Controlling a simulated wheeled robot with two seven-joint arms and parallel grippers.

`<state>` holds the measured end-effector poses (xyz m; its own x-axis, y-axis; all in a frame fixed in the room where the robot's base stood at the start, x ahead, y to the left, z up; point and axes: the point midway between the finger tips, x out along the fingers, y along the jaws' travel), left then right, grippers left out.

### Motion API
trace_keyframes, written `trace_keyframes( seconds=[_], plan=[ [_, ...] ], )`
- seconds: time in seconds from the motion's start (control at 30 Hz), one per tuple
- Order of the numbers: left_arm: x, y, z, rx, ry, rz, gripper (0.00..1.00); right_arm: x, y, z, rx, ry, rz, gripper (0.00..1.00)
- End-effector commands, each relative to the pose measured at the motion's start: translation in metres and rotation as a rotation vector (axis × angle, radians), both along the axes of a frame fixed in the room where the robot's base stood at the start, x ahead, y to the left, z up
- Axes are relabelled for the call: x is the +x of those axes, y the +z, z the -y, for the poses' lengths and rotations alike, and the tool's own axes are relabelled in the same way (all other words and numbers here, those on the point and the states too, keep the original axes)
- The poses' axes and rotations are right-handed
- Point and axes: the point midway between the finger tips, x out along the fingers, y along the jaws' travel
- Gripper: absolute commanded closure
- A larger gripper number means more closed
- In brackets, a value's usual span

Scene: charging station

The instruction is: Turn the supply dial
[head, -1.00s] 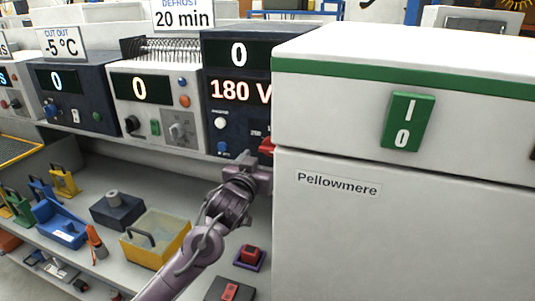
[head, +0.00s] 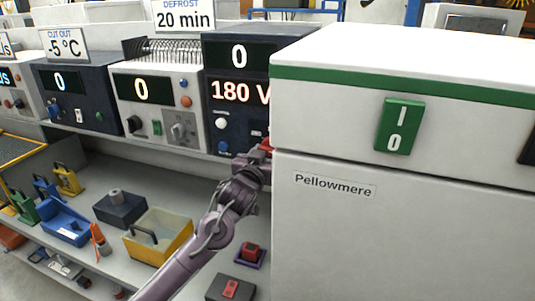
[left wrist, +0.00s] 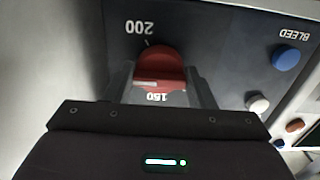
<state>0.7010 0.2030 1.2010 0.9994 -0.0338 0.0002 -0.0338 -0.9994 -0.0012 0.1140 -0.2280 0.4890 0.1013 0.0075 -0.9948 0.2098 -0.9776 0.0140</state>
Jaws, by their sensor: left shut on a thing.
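The red supply dial (left wrist: 160,62) sits on the dark panel of the supply unit (head: 235,120), between the printed marks 200 and 150 in the left wrist view. In the head view only a bit of the red dial (head: 266,144) shows beside the white cabinet. The unit's displays read 0 and 180 V. My left gripper (left wrist: 161,85) is shut on the dial, one finger on each side of it. In the head view the left gripper (head: 256,162) is partly hidden by the cabinet edge. My right gripper is not in view.
The white Pellowmere cabinet (head: 400,235) with a green switch (head: 399,126) stands close on the right. Blue (left wrist: 287,58) and white (left wrist: 258,103) buttons lie beside the dial.

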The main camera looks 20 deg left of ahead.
Motion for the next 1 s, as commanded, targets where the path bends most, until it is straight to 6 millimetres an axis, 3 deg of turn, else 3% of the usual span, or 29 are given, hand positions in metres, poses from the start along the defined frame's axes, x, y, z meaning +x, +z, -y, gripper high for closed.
trace_keyframes(
  seconds=[0.27,1.0],
  plan=[
    [0.0,-0.0006,0.0,0.053,-0.001,0.002,0.73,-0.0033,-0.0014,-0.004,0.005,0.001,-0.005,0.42],
    [0.0002,-0.0003,-0.0019,0.482,0.0,0.015,0.73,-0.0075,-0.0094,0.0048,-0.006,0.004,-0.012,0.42]
  ],
)
